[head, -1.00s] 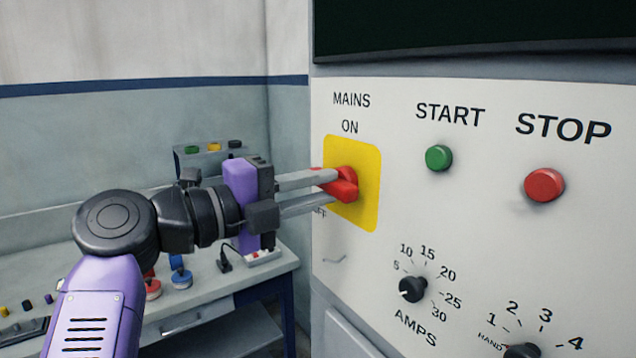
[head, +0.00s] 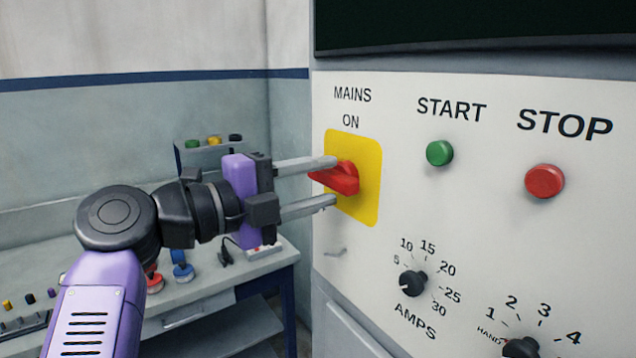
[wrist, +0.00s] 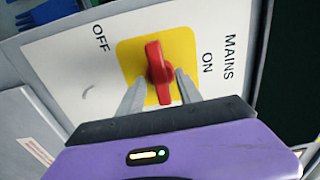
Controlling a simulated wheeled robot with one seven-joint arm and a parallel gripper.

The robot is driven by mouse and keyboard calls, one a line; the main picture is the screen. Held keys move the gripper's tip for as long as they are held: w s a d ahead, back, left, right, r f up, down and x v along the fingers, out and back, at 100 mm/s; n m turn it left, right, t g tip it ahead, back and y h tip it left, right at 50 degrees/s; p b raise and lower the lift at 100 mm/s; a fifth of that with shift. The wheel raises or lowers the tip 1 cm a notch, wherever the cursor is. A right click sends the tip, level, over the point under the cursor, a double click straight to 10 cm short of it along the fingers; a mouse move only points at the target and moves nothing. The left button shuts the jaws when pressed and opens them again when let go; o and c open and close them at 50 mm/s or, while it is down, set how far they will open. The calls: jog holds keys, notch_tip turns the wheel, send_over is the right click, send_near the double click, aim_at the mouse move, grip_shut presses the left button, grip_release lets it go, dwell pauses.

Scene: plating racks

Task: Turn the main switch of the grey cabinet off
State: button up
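The main switch is a red handle (head: 340,180) on a yellow plate (head: 368,190), on the grey cabinet's white panel. ON is printed above the plate. The handle lies crosswise, roughly level, not pointing up at ON. In the wrist view the red handle (wrist: 158,62) shows whole, with OFF at upper left and ON at right of the yellow plate (wrist: 127,52). My gripper (head: 333,182) is open, one finger above and one below the handle. In the wrist view my gripper (wrist: 158,90) has gaps on both sides of the handle. OFF is hidden in the head view.
A green START button (head: 439,153), a red STOP button (head: 544,181) and an AMPS dial (head: 412,284) are to the right on the panel. A small handle (head: 335,251) is below the plate. A workbench (head: 215,300) stands behind my arm at left.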

jog(key=b+v, duration=0.2)
jog(key=v, duration=0.5)
jog(key=shift+s+a, duration=0.25)
jog(key=shift+a, duration=0.1)
